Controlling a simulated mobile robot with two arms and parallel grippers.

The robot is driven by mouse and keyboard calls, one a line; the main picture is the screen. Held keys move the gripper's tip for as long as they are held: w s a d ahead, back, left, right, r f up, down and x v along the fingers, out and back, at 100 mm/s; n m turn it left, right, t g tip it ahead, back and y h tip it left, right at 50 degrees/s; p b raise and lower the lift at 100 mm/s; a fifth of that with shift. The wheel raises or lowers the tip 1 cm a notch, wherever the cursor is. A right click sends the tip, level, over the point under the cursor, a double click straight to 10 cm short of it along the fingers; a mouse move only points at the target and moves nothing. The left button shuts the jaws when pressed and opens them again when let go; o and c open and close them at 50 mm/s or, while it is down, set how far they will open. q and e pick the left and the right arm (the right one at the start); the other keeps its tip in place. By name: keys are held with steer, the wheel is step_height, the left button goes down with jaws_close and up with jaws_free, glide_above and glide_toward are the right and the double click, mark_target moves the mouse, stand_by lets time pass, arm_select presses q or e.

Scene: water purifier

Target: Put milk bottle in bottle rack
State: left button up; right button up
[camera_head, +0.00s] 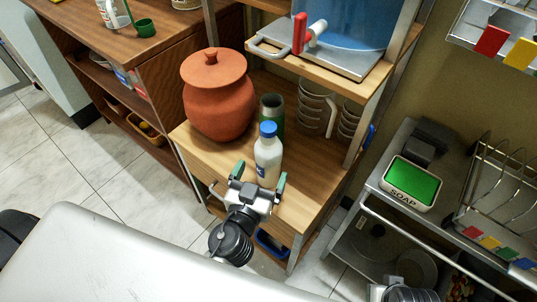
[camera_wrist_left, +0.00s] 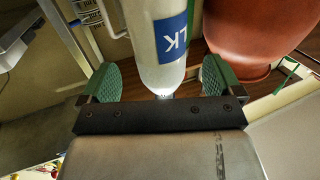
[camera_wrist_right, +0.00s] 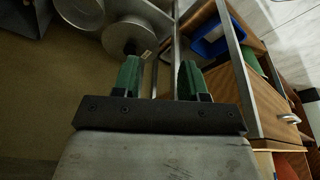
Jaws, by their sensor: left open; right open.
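The white milk bottle (camera_head: 268,158) with a blue cap stands upright on the wooden shelf. My left gripper (camera_head: 260,176) is open just in front of it. In the left wrist view the bottle (camera_wrist_left: 160,45) lies between the two green fingers of the left gripper (camera_wrist_left: 160,80), with gaps on both sides. My right gripper (camera_wrist_right: 158,78) is open and empty, off to the right near the metal cart. I cannot tell which is the bottle rack.
A terracotta pot (camera_head: 218,98) stands left of the bottle and a dark green cylinder (camera_head: 272,108) behind it. A soap box with a green top (camera_head: 411,182) sits on the cart. A metal tray (camera_head: 325,60) is on the shelf above.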

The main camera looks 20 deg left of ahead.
mark_target(264, 167)
arm_select(q)
steer(key=w+p, duration=0.2)
steer(key=w, duration=0.2)
steer(key=shift+w+r, duration=0.1)
steer(key=shift+w, duration=0.6)
arm_select(e)
step_height(264, 167, down, 8)
steer(key=shift+s+f+g, duration=0.25)
steer(key=shift+s+g, duration=0.05)
steer(key=shift+s, duration=0.1)
arm_select(q)
steer(key=c, duration=1.2)
steer(key=shift+c, duration=1.3)
steer(key=shift+r+p, duration=0.15)
steer(key=shift+p, duration=0.2)
